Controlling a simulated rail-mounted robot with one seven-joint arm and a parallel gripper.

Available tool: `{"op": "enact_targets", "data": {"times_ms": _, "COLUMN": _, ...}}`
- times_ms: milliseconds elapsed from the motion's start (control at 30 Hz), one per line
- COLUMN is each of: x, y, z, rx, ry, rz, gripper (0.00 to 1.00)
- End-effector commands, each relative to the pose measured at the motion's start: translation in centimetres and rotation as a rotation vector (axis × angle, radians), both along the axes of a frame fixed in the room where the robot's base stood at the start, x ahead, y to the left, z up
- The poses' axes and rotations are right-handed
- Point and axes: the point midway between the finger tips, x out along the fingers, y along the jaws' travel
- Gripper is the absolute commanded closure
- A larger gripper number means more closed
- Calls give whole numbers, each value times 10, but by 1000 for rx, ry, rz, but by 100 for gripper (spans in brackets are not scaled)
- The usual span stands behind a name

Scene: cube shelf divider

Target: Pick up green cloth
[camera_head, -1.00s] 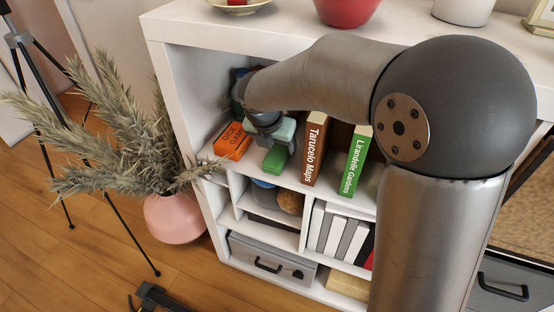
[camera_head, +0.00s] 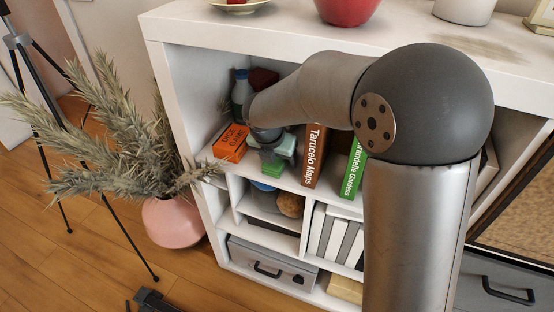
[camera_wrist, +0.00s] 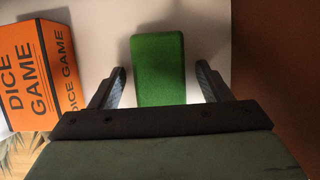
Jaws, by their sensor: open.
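The green cloth (camera_wrist: 158,66), a folded rectangular block, lies on the white upper shelf surface. In the wrist view it lies between the two fingers of my gripper (camera_wrist: 161,72), with a gap on each side. In the head view a small part of the cloth (camera_head: 272,170) shows below my gripper (camera_head: 276,158); the rest is hidden behind it. My gripper is open and empty. I cannot tell how far the fingertips are above the shelf.
An orange Dice Game box (camera_head: 231,142) stands left of the cloth. A brown Tarucelo Maps book (camera_head: 314,155) stands to the right, then a green book (camera_head: 353,170). A bottle (camera_head: 241,95) and a dark red object (camera_head: 264,78) are behind. The shelf top (camera_head: 230,35) is overhead.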

Motion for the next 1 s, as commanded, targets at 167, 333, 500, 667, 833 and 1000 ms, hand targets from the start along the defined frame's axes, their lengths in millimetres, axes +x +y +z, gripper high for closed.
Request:
{"op": "enact_targets", "data": {"times_ms": 167, "x": 0, "y": 0, "z": -1, "rx": 0, "ry": 0, "rz": 0, "gripper": 62}}
{"op": "enact_targets", "data": {"times_ms": 333, "x": 0, "y": 0, "z": -1, "rx": 0, "ry": 0, "rz": 0, "gripper": 77}}
{"op": "enact_targets", "data": {"times_ms": 500, "x": 0, "y": 0, "z": 0, "rx": 1, "ry": 0, "rz": 0, "gripper": 77}}
{"op": "enact_targets", "data": {"times_ms": 667, "x": 1, "y": 0, "z": 7, "rx": 1, "ry": -3, "rz": 0, "gripper": 77}}
{"op": "enact_targets", "data": {"times_ms": 833, "x": 0, "y": 0, "z": 27, "rx": 2, "ry": -2, "rz": 0, "gripper": 77}}
{"op": "enact_targets", "data": {"times_ms": 1000, "x": -12, "y": 5, "z": 39, "rx": -1, "ry": 1, "rz": 4, "gripper": 77}}
